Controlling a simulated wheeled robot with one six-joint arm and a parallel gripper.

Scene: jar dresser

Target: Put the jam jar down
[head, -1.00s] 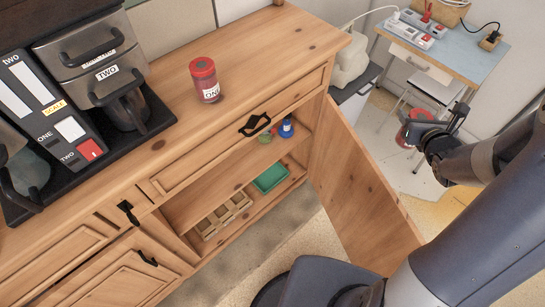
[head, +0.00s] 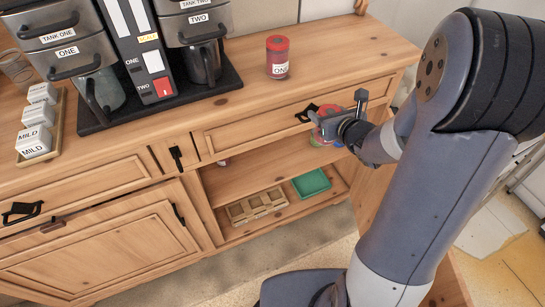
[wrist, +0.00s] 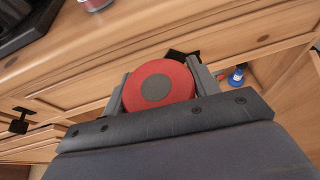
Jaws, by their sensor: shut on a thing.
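The jam jar, with a red lid (wrist: 172,76) that has a grey disc in its middle, is between the two fingers of my gripper (wrist: 157,88) in the wrist view. My gripper is shut on it. In the head view my gripper (head: 336,122) holds the jar in front of the dresser's open compartment, near the drawer handle. Most of the jar's body is hidden by the gripper. The wooden dresser top (head: 235,110) is beyond it. Another red-lidded jar (head: 277,58), labelled ONE, stands upright there and shows partly in the wrist view (wrist: 97,4).
A coffee machine (head: 150,60) on a black tray and a tray of white MILD boxes (head: 37,125) occupy the top's left. The lower shelf holds a divided wooden box (head: 257,205) and green tray (head: 311,183). A blue item (wrist: 237,76) is inside. The dresser top right of the standing jar is clear.

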